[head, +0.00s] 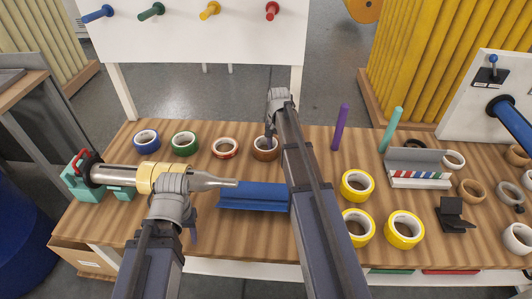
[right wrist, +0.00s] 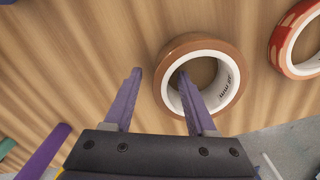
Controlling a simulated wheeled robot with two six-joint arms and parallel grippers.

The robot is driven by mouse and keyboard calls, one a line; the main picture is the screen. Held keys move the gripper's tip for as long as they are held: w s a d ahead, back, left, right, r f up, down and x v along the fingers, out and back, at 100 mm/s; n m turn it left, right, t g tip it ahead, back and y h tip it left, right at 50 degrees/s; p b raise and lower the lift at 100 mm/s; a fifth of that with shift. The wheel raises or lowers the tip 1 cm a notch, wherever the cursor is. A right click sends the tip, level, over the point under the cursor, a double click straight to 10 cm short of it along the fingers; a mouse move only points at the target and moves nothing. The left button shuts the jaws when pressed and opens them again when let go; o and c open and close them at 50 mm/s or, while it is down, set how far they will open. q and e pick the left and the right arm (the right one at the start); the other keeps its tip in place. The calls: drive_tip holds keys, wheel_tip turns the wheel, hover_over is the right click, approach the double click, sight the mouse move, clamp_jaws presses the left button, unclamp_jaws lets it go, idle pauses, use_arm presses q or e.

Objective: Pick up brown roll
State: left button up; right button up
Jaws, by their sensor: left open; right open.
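The brown roll (head: 266,154) lies flat on the wooden table, rightmost in the back row of rolls; my right arm partly covers it. In the right wrist view the brown roll (right wrist: 183,49) shows its white core. My right gripper (head: 269,138) is open and empty over the brown roll. In the right wrist view the right gripper (right wrist: 159,71) has one finger over the roll's hole and the other outside its left edge; depth and contact are unclear. My left gripper (head: 192,237) is open at the table's front left, mostly hidden by its arm.
A red-and-white roll (head: 225,148) lies left of the brown roll, then green (head: 185,143) and blue (head: 147,141) rolls. A blue tray (head: 252,197) and a metal spindle (head: 125,175) lie in front. Purple (head: 341,128) and teal posts (head: 391,130) stand right.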

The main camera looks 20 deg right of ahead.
clamp_jaws()
idle(0.4)
idle(0.4)
